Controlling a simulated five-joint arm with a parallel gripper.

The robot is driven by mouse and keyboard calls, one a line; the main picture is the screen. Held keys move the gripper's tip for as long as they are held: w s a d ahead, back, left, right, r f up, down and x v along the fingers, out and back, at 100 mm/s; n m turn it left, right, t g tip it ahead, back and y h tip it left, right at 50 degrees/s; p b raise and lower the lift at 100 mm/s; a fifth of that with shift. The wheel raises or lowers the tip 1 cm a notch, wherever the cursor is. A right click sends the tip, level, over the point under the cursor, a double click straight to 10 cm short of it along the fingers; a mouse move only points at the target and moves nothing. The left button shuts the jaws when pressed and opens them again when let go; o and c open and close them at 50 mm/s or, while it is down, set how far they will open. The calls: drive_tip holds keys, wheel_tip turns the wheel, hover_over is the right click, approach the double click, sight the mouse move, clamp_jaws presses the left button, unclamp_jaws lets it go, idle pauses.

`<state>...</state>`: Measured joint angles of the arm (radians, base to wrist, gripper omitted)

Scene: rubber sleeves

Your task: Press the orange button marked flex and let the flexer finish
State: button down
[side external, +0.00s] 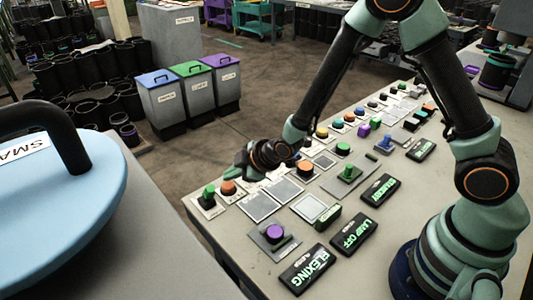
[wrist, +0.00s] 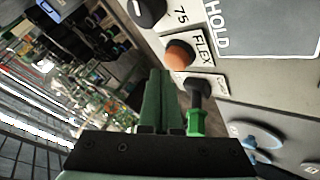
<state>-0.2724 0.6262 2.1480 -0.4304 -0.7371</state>
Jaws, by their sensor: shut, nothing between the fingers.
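The orange button (wrist: 180,54) has a white label reading FLEX beside it in the wrist view. In the side view, the orange button (side external: 228,187) sits near the panel's left corner. My gripper (wrist: 160,78) is shut and empty, its green fingertips just beside the button in the wrist view. In the side view my gripper (side external: 236,172) is low over the panel, close above the button. I cannot tell whether the fingertips touch it. A display (side external: 308,268) on the panel reads FLEXING in green letters.
A green-handled lever (wrist: 196,110) stands next to the orange button. A grey pad marked HOLD (wrist: 270,28) and a dark knob (wrist: 148,10) are nearby. Other displays include LAMP OFF (side external: 354,235). Lidded bins (side external: 188,92) stand on the floor beyond the panel edge.

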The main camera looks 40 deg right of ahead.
drive_tip(key=shift+r, duration=0.1)
drive_tip(key=shift+r, duration=2.45)
drive_tip(key=shift+d+r, duration=0.1)
drive_tip(key=shift+r, duration=0.1)
wheel_tip(320, 180, up, 5)
drive_tip(key=m, duration=0.2)
hover_over(233, 185)
drive_tip(key=s+d, duration=0.2)
drive_tip(key=d, duration=0.1)
drive_tip(key=s+d+r+m+g+h, duration=0.1)
drive_tip(key=s+d+r+m+h, duration=0.15)
drive_tip(key=s+d+r, duration=0.2)
drive_tip(key=s+d+r+m+g, duration=0.1)
drive_tip(key=s+d+r+m, duration=0.1)
drive_tip(key=s, duration=0.4)
drive_tip(key=s+d+r+m+g, duration=0.1)
drive_tip(key=s+d+r+m, duration=0.2)
drive_tip(key=s+r+m, duration=0.1)
drive_tip(key=s+m, duration=0.1)
drive_tip(key=s, duration=0.1)
drive_tip(key=shift+s+d+r, duration=0.15)
drive_tip(key=shift+s+d, duration=0.15)
drive_tip(key=shift+s, duration=0.1)
